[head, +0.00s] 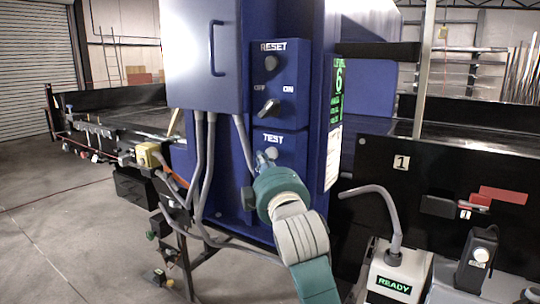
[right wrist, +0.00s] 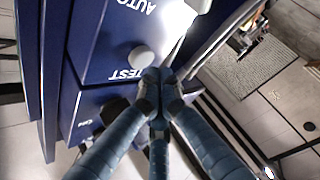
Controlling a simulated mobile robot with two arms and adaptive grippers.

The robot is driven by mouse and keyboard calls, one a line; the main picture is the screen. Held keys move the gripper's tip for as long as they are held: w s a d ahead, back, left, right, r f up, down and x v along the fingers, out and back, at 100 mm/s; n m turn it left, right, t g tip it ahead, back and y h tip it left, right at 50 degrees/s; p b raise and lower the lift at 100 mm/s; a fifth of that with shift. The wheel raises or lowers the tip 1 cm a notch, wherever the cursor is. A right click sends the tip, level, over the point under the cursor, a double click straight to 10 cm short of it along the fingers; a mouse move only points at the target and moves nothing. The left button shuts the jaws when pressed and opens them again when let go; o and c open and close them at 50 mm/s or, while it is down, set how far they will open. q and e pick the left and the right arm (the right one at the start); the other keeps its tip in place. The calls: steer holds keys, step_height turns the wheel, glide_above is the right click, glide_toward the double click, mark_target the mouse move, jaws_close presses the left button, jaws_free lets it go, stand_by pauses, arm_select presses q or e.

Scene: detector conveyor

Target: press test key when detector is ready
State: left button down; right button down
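The test key is a round pale button under the TEST label on the blue control panel; it shows in the head view (head: 271,153) and in the right wrist view (right wrist: 141,57). My right gripper (right wrist: 158,79) has its fingers drawn together with nothing between them. Its tips are beside the test key, close to the panel; I cannot tell whether they touch it. In the head view my teal and grey right arm covers part of the panel below the key. A green READY sign (head: 394,285) is lit on a white box at the lower right. My left gripper is not in view.
Above the test key are an OFF/ON switch (head: 268,108) and a RESET button (head: 271,63). Grey conduits (head: 208,160) run down left of the panel. A black conveyor (head: 450,150) extends behind.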

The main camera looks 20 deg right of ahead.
steer(key=shift+d, duration=0.1)
steer(key=shift+w+d+p, duration=0.25)
steer(key=shift+d+p, duration=0.05)
steer(key=shift+p, duration=0.1)
steer(key=shift+w+d, duration=0.3)
steer(key=shift+d, duration=0.05)
stand_by(0.7)
steer(key=shift+s+a+p, duration=0.1)
steer(key=shift+a+p, duration=0.05)
steer(key=shift+p, duration=0.15)
steer(key=shift+s+a, duration=0.5)
steer(key=shift+a, duration=0.05)
steer(key=shift+a, duration=0.1)
steer(key=shift+s+a+p, duration=0.35)
steer(key=shift+s+a, duration=0.4)
steer(key=shift+a, duration=0.2)
steer(key=shift+s+a+p, duration=0.35)
steer(key=shift+s+a, duration=0.4)
steer(key=shift+a, duration=0.2)
